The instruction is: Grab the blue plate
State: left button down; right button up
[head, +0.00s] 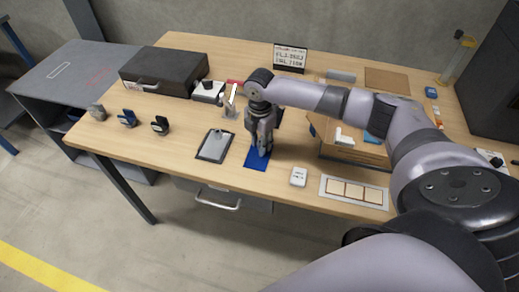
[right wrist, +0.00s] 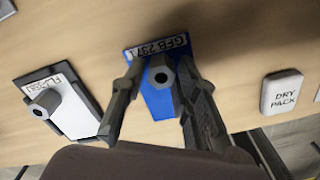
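The blue plate (head: 251,161) lies flat near the front edge of the wooden table, under my right gripper (head: 260,150). In the right wrist view the blue plate (right wrist: 160,104) carries a white label with dark lettering and a grey hexagonal knob (right wrist: 160,73). My right gripper (right wrist: 160,68) points down at it with its two fingers apart, one on each side of the knob. Gaps show between the fingers and the knob. In the head view the gripper hides part of the plate and the knob. My left gripper is not in view.
A dark plate with a white face (head: 215,145) lies just left of the blue plate. A white dry pack (head: 298,177) lies to the right, beside a framed tray (head: 353,181). A wooden box (head: 350,153) stands behind them. A black case (head: 168,72) is at back left.

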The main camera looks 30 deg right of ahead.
grip_shut()
jog(key=shift+r, duration=0.15)
